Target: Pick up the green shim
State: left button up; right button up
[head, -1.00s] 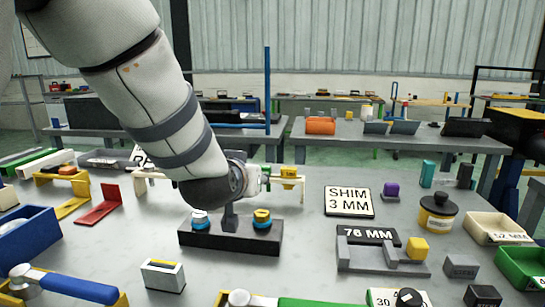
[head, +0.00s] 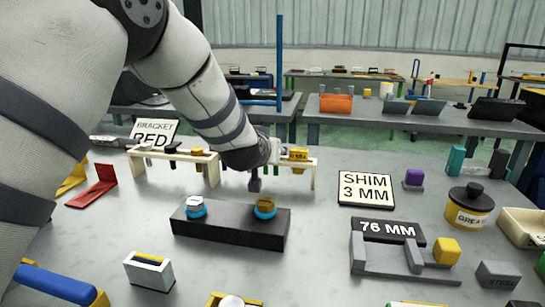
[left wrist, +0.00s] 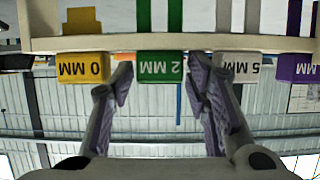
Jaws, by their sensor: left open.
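In the left wrist view, which looks upside down, the green shim (left wrist: 160,66) marked 2 MM sits in a pale rack (left wrist: 200,43). A yellow shim (left wrist: 83,68) is on its left; a grey shim (left wrist: 238,67) marked 5 MM and a purple one (left wrist: 298,68) are on its right. My left gripper (left wrist: 160,84) is open, with one finger on each side of the green shim's end and no clear grip on it. In the head view my left gripper (head: 277,152) is at the right part of the rack (head: 213,172), and my wrist mostly hides the green shim.
A black block with two blue-ringed knobs (head: 230,232) stands in front of the rack. A SHIM 3 MM sign (head: 365,188) lies to its right, near a 76 MM gauge (head: 400,262) and a yellow-black tin (head: 468,207). A red bracket (head: 95,188) lies to the left.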

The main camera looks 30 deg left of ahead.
pick_arm(q)
jog(key=shift+r, duration=0.3)
jog(key=shift+c, duration=0.3)
jog(key=c, duration=0.9)
jog(key=shift+o, duration=0.2)
